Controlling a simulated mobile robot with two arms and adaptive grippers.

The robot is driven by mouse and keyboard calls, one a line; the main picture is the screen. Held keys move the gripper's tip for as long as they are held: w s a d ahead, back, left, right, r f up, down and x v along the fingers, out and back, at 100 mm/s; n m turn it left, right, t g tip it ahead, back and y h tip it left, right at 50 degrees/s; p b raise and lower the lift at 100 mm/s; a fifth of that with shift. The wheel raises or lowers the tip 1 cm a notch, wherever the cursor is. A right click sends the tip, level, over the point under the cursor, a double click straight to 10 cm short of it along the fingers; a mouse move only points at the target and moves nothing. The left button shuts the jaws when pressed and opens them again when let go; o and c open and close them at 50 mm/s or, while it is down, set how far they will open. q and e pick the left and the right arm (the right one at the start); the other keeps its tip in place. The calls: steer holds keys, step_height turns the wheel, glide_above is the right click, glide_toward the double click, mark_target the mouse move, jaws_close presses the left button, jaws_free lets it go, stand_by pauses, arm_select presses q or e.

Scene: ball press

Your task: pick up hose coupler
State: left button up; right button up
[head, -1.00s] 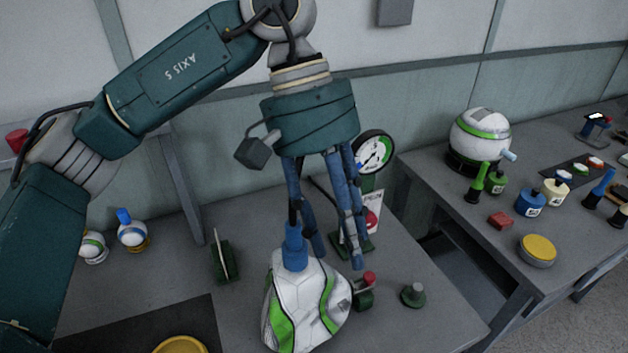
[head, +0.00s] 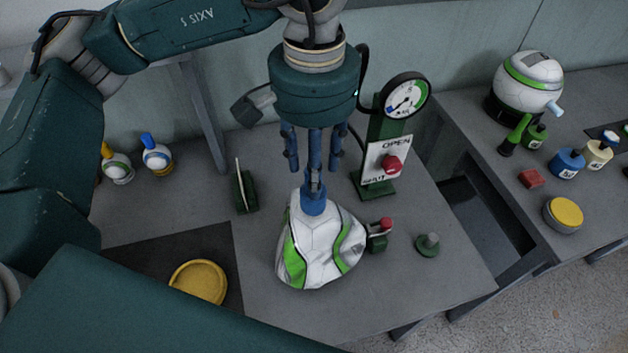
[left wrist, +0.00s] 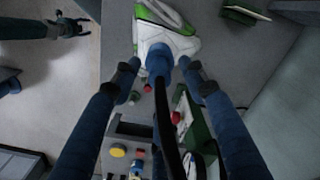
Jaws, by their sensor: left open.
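The hose coupler (head: 313,206) is the blue piece on top of a slumped white-and-green ball (head: 325,250) on the table. It also shows in the left wrist view (left wrist: 158,60), between my fingers at the ball's edge. My left gripper (head: 313,172) points down just above the coupler, with its blue fingers open. In the left wrist view the fingers stand apart on both sides of the coupler. A dark finger or hose part overlaps its upper end, so I cannot tell whether anything touches.
A green stand with a gauge (head: 405,95) and an OPEN sign (head: 386,163) is close behind right. A red-topped valve (head: 379,237) and a green knob (head: 428,244) stand right of the ball. A yellow dish (head: 200,281) lies front left.

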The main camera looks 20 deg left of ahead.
arm_select(q)
steer(key=shift+a+f, duration=0.1)
steer(key=shift+f, duration=1)
jaws_close()
steer(key=shift+r, duration=0.15)
